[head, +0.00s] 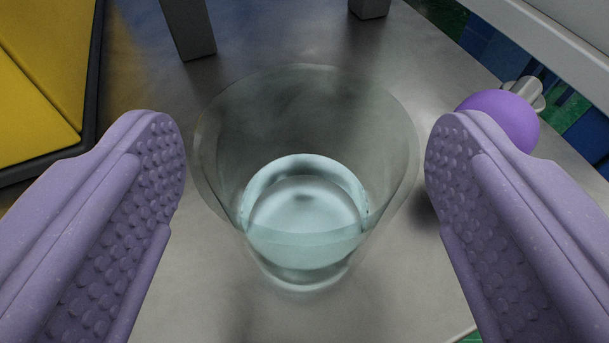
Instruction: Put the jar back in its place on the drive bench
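A clear glass jar (305,180) with pale blue-green liquid or a tinted base at its bottom stands upright on a grey metal surface (390,300), in the middle of the head view. My gripper (305,170) has two purple, studded fingers, one on each side of the jar. The fingers are wide open, with a visible gap between each finger and the glass. I cannot tell from this view whether this grey surface is the drive bench.
A purple ball-shaped knob (505,118) on a grey fitting stands behind the right finger. A yellow panel with a dark edge (45,75) is at the left. Grey posts (188,28) rise at the back. The surface's right edge runs close by.

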